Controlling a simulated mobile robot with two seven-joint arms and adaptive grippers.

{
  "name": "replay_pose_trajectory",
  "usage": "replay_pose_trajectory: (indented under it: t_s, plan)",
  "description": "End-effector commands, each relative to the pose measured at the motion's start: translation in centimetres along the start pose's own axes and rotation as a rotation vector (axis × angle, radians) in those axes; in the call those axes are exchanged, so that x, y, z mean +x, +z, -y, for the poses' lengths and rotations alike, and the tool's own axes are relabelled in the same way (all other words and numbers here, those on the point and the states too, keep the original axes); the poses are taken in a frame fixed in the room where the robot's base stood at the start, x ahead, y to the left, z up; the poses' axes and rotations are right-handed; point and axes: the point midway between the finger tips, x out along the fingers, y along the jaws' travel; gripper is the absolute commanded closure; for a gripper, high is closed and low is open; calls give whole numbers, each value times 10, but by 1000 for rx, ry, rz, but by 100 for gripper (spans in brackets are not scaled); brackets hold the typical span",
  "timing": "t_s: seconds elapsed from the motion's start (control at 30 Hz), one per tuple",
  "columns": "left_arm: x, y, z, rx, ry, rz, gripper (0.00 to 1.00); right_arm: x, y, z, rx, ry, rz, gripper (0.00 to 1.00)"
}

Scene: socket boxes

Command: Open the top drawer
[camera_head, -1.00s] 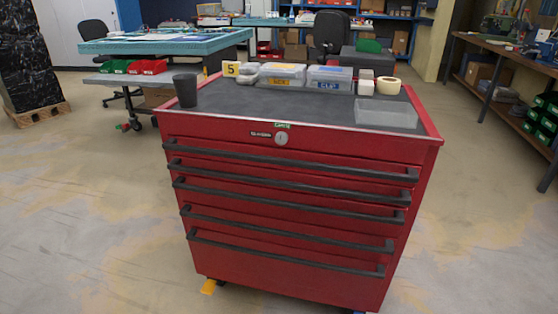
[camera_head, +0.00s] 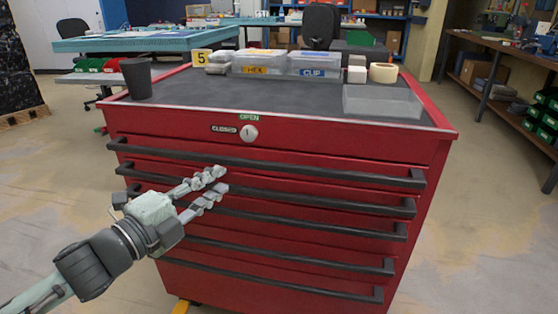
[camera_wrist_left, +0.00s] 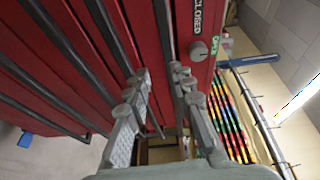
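The red drawer cabinet (camera_head: 330,138) stands in front of me with all its drawers shut. The top drawer's dark bar handle (camera_head: 300,164) runs across the front below the lock (camera_head: 249,133). My left gripper (camera_head: 222,181) is open and empty in front of the cabinet, its fingertips appearing just below the top handle, left of centre. In the left wrist view the top handle (camera_wrist_left: 164,45) runs toward the gap between the open fingers (camera_wrist_left: 160,85), and the lock knob (camera_wrist_left: 199,51) is to its right. Contact with the handle cannot be told. My right gripper is not in view.
On the cabinet top are a dark cup (camera_head: 137,79), HEX (camera_head: 258,64) and CLIP (camera_head: 313,66) boxes, a tape roll (camera_head: 383,73) and a clear tray (camera_head: 382,102). Lower handles (camera_head: 320,202) sit close below. The floor right of the cabinet is clear.

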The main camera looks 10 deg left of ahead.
Motion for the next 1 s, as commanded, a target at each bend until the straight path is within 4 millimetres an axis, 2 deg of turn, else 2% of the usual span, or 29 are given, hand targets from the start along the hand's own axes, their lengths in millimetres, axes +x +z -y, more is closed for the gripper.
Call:
replay_pose_trajectory:
  t_s: [0.1,0.23,0.4,0.7,1.0]
  plan:
    - [0,-13,11,43,-23,-37,77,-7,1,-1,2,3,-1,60]
    - [9,-13,14,43,-27,-38,77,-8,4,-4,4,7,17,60]
    - [30,-13,15,42,-27,-36,77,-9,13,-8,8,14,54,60]
    - [67,-14,14,40,-24,-34,77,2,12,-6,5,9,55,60]
    - [76,-15,12,40,-21,-36,77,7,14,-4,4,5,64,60]
